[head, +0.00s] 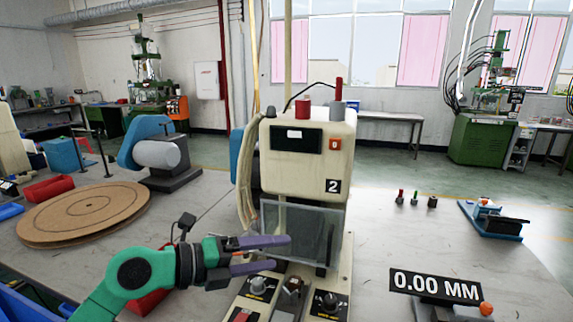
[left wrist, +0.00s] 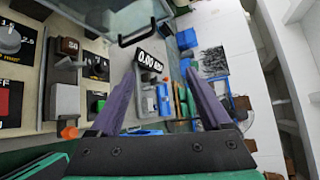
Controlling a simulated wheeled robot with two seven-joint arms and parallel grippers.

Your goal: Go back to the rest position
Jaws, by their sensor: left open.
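My left gripper (head: 282,253) reaches in from the lower left, its two purple fingers apart with nothing between them. It is in front of the clear guard (head: 300,236) of the cream moulding machine (head: 307,165) marked 2, above its control panel. I cannot tell whether the fingers touch the guard. In the left wrist view the open fingers (left wrist: 162,80) also show empty, with the control panel (left wrist: 38,75) to their left. My right gripper is not in view.
The 0.00 MM display (head: 435,286) stands at the lower right, near the machine. A round wooden board (head: 85,212) lies on the left table. Small plugs (head: 415,199) and a blue fixture (head: 492,219) sit on the right table. A red block (head: 148,302) lies beside my left arm.

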